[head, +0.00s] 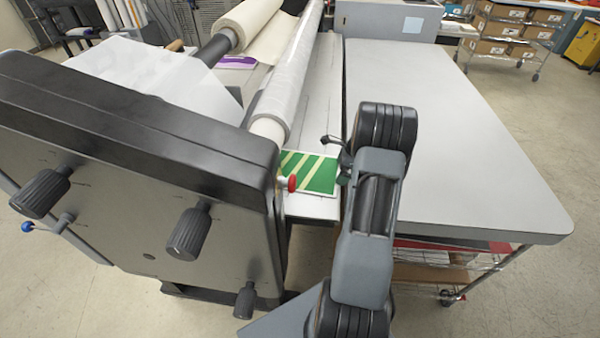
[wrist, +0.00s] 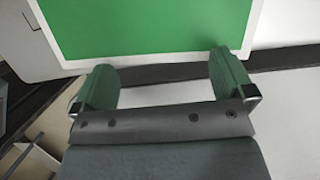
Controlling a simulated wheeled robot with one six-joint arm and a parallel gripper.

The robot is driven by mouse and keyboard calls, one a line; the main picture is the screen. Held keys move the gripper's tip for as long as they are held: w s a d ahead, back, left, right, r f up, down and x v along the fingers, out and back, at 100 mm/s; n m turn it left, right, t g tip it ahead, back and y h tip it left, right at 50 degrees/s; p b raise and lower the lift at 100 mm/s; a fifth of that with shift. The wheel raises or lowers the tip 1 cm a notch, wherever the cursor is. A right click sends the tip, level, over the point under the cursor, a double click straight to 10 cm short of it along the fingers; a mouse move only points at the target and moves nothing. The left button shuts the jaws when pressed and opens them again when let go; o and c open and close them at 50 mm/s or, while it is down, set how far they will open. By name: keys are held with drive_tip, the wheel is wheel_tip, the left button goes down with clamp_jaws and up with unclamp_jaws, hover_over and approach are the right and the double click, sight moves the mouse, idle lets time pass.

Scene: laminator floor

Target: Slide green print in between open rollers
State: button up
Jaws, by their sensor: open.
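The green print (head: 310,172) has pale diagonal stripes and a white border. It lies flat on the pale feed bed (head: 318,208) at the near end, beside the film-wrapped roller (head: 290,85); whether its far edge reaches under the roller is hidden. My gripper (head: 338,158) is at the print's right edge, partly hidden by my arm. In the wrist view my gripper (wrist: 160,68) is open, with its two green-tinted fingers apart at the print's (wrist: 145,25) white border. Nothing is clearly held between the fingers. The opening between the rollers is not visible.
The laminator's dark end housing (head: 130,135) with knobs stands at left, a red-tipped lever (head: 292,184) near the print. A grey table (head: 450,130) adjoins the bed at right, with a narrow dark gap between. A purple print (head: 237,62) lies farther back. Open floor is at right.

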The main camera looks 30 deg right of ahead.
sight(335, 167)
drive_tip(key=shift+s+d, duration=0.15)
drive_tip(key=shift+d, duration=0.05)
idle(0.6)
drive_tip(key=shift+d, duration=0.1)
drive_tip(key=shift+w+d+p, duration=0.15)
drive_tip(key=shift+w+d, duration=0.25)
drive_tip(key=shift+w, duration=0.25)
drive_tip(key=shift+w+d+p, duration=0.15)
drive_tip(key=shift+w+d, duration=0.25)
drive_tip(key=shift+w, duration=0.2)
drive_tip(key=shift+w+a, duration=0.8)
drive_tip(key=shift+a, duration=0.25)
drive_tip(key=shift+s+d, duration=0.15)
idle(0.6)
